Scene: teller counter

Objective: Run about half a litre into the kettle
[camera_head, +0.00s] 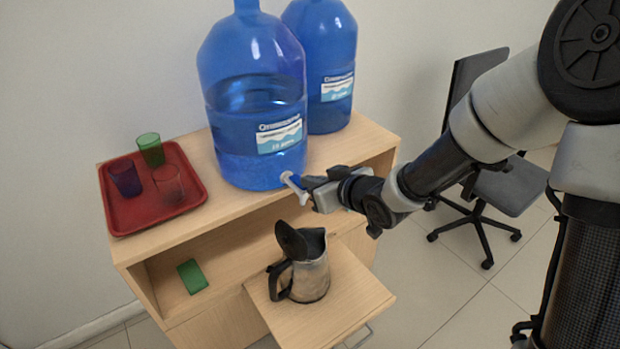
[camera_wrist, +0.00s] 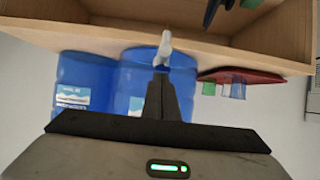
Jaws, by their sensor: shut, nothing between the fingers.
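The steel kettle (camera_head: 312,278) stands upright on a pull-out board, its black lid (camera_head: 291,240) raised and its black handle toward the left. The front blue water bottle (camera_head: 240,110) stands on the cabinet top, partly full, with a small tap (camera_head: 290,180) low on its side, above the kettle. The tap also shows in the wrist view (camera_wrist: 164,46). My gripper (camera_head: 308,184) is shut and empty, its tips right at the tap; in the wrist view the closed fingers (camera_wrist: 160,78) point at it. I cannot tell if they touch. No water stream is visible.
A second blue bottle (camera_head: 330,70) stands behind. A red tray (camera_head: 122,218) with three cups lies at the left. A green item (camera_head: 192,276) lies in the open compartment. The pull-out board (camera_head: 345,312) juts forward. An office chair (camera_head: 510,185) stands at the right.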

